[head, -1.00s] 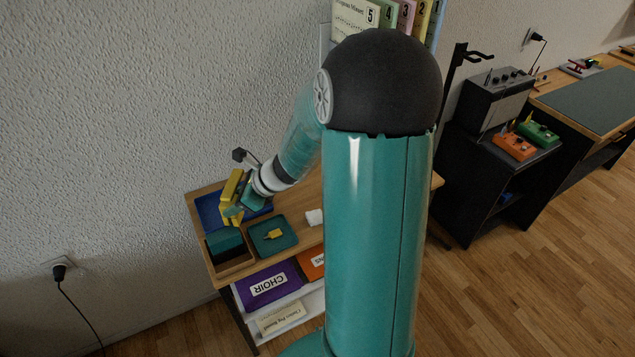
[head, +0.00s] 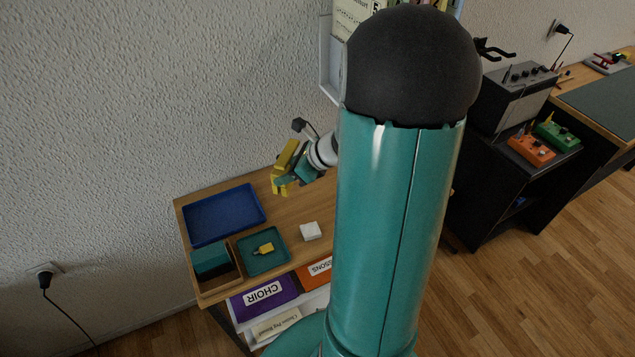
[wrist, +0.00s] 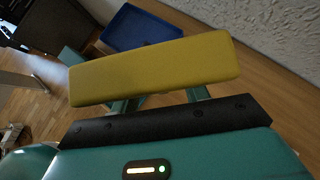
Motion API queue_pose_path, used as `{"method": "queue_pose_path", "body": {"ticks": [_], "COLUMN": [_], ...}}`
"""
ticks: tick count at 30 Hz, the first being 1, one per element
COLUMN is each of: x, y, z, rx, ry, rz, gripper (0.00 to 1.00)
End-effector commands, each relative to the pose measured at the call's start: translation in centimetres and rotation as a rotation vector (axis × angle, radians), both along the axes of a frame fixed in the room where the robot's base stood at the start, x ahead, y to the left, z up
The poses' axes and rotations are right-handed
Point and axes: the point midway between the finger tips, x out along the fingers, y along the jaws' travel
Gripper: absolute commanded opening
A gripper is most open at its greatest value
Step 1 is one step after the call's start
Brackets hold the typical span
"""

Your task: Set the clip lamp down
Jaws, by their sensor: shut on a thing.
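My gripper (head: 291,176) is shut on the yellow clip lamp (head: 286,160). It holds the lamp tilted above the back of the wooden table, to the right of the blue tray. In the wrist view the lamp's long yellow bar (wrist: 155,69) lies across the fingers and hides their tips. I cannot tell clearly how far the lamp is above the wood, and its clip is not plain to see.
The blue tray (head: 246,194) is empty at the back left of the table (head: 290,211). In front are a wooden box (head: 231,277) with teal contents, a teal tray (head: 283,259) holding a small yellow item (head: 264,249), and a white block (head: 310,231). The wall is close behind.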

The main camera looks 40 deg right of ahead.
Motion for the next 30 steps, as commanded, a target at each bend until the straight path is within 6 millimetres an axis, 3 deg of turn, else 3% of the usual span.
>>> {"method": "queue_pose_path", "body": {"ticks": [9, 15, 25, 30], "x": [0.9, 1.4, 2.0, 2.0], "y": [-6.8, -9.7, -12.2, -12.1], "z": [-3.3, -6.6, -9.3, -11.8], "rx": [0.002, 0.003, 0.001, 0.003], "ry": [0.001, 0.002, -0.001, 0.001], "rz": [-0.001, 0.001, 0.002, 0.004], "gripper": [0.27, 0.27, 0.27, 0.27]}}
